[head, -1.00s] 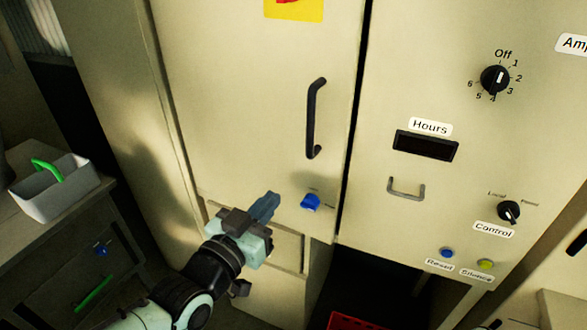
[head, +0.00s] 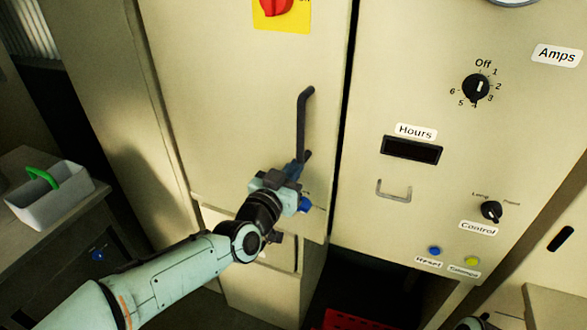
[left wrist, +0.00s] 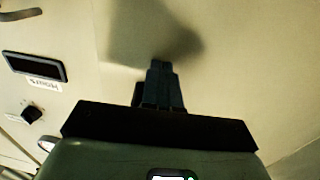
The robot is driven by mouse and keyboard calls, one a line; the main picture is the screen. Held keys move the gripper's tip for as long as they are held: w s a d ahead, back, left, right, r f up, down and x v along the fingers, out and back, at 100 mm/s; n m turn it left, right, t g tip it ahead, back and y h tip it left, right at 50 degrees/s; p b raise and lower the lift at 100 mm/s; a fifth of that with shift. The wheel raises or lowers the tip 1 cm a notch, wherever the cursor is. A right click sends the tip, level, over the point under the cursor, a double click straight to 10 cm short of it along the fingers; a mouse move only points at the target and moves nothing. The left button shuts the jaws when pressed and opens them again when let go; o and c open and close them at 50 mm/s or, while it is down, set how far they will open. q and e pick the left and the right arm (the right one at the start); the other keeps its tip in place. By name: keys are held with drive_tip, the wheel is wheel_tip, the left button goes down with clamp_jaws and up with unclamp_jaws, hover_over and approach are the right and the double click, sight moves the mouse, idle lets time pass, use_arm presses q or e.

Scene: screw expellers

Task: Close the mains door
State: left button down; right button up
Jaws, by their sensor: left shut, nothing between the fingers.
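The mains door (head: 235,110) is a tall cream cabinet door with a black vertical handle (head: 301,125) near its right edge and a red rotary switch (head: 275,6) on a yellow plate above. A dark gap runs along its right edge; I cannot tell whether it is fully closed. My left gripper (head: 299,168) is shut and empty, at the handle's lower end in the head view. Whether it touches the handle or door is unclear. In the left wrist view its closed fingers (left wrist: 164,70) point at a cream surface with their shadow on it.
The panel (head: 430,60) to the right carries an hours display (head: 411,149), knobs, buttons and a small grey handle (head: 394,190). A blue knob (head: 304,204) sits just below the gripper. A grey tray (head: 52,198) with a green handle stands at left. A red crate (head: 345,320) lies below.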

use_arm(q)
drive_tip(key=x, duration=0.1)
drive_tip(key=p+x, duration=0.2)
drive_tip(key=x, duration=0.1)
drive_tip(key=shift+r, duration=0.3)
use_arm(e)
drive_tip(key=shift+s+a+r, duration=0.1)
drive_tip(key=shift+s+r, duration=0.5)
drive_tip(key=shift+r, duration=0.3)
use_arm(q)
drive_tip(key=shift+s, duration=0.1)
use_arm(e)
drive_tip(key=shift+f, duration=0.1)
